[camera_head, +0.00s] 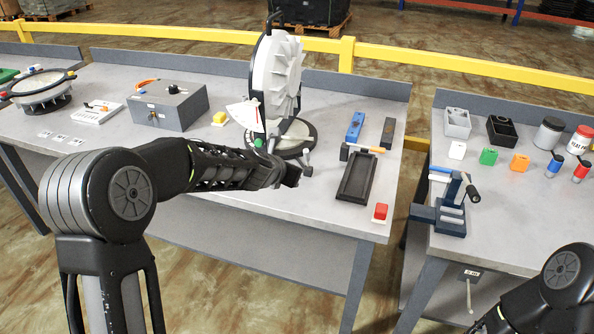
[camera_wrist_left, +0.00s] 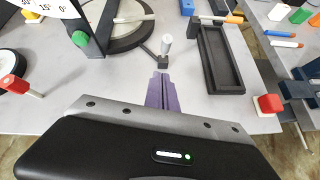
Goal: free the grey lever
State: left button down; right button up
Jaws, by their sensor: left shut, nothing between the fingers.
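A small lever with a pale grey, rounded handle (camera_wrist_left: 166,43) stands at the front of the white lamp's dark round base in the left wrist view; it also shows in the head view (camera_head: 308,157). The finned white lamp (camera_head: 278,75) stands upright on that base, with a white angle scale and a green knob at its side. My left gripper (camera_wrist_left: 161,74) is shut and empty, its purple fingers pointing at the lever's foot. They look close to it, but I cannot tell whether they touch. In the head view the left gripper (camera_head: 292,175) is just in front of the base.
A black tray (camera_head: 343,190), a hammer (camera_head: 362,149) and a red button block (camera_head: 380,212) lie to the right of the lamp. A grey box (camera_head: 202,104) stands to its left. A gap separates this table from the right table, which holds a blue vise (camera_head: 452,213).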

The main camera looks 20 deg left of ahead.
pick_arm(q)
jog(key=s+r+p, duration=0.3)
jog(key=s+r, duration=0.1)
jog(key=r, duration=0.3)
jog(key=shift+a+p, duration=0.35)
jog(key=shift+a, duration=0.05)
jog(key=s+d+f+m+g, duration=0.1)
jog(key=s+d+f+m, duration=0.1)
jog(key=s+f+m, duration=0.4)
jog(key=s+d+f+m+g, duration=0.2)
jog(key=f+m, duration=0.6)
jog(key=m, duration=0.2)
jog(key=s+d+f+m+g, duration=0.1)
jog(key=s+d+f+m, duration=0.25)
jog(key=f+m, duration=0.35)
jog(key=s+d+f+m+g+h, duration=0.1)
jog(key=s+d+f+m+g, duration=0.1)
jog(key=s+f, duration=0.3)
jog(key=s+d+f+m+g+h, duration=0.1)
jog(key=s+f, duration=0.4)
jog(key=s, duration=0.7)
jog(key=s+d+f+m+g, duration=0.3)
jog(key=s+f+m, duration=0.2)
jog(key=s, duration=0.4)
jog(key=shift+s+h, duration=0.25)
jog(key=shift+h, duration=0.15)
